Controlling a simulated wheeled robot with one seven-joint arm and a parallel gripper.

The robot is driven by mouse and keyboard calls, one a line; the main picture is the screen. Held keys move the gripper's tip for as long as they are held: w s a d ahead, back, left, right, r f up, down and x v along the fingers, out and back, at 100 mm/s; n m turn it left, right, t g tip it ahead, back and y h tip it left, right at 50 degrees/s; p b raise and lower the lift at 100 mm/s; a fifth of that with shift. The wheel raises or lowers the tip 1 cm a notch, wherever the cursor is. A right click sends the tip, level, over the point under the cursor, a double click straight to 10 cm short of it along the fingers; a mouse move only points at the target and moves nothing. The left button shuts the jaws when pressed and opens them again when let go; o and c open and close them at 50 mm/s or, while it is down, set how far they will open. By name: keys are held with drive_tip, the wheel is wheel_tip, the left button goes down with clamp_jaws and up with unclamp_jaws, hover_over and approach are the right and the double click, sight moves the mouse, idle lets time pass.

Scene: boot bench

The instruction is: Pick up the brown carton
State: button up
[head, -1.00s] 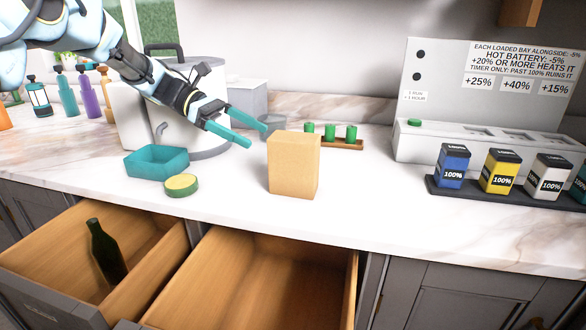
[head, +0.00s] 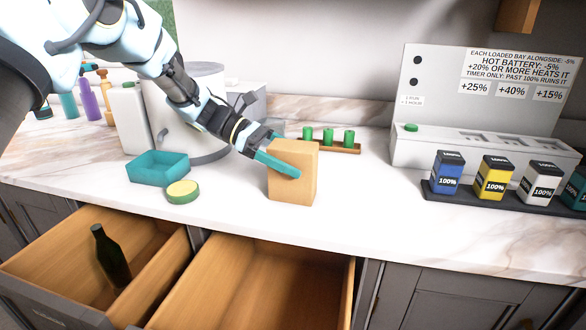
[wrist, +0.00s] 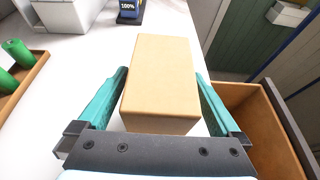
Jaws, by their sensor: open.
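The brown carton (head: 296,187) stands upright on the white counter, behind the open right drawer. In the wrist view the carton (wrist: 162,80) lies between the two teal fingers of my gripper (wrist: 164,105). My gripper (head: 284,160) is open, with one finger along the carton's near left face in the head view. The other finger is mostly hidden behind the carton. In the wrist view a narrow gap shows between the carton and the right finger; the left finger is very close to the carton, and I cannot tell whether it touches.
A wooden tray (head: 345,149) with green cylinders stands behind the carton. A teal bin (head: 157,167) and a round green-rimmed tin (head: 183,191) lie to its left. Batteries (head: 494,177) stand on a dark rack at right. Two drawers are open below; the left one holds a bottle (head: 111,257).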

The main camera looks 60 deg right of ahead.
drive_tip(key=shift+c, duration=0.2)
drive_tip(key=c, duration=1.2)
drive_tip(key=shift+r, duration=0.1)
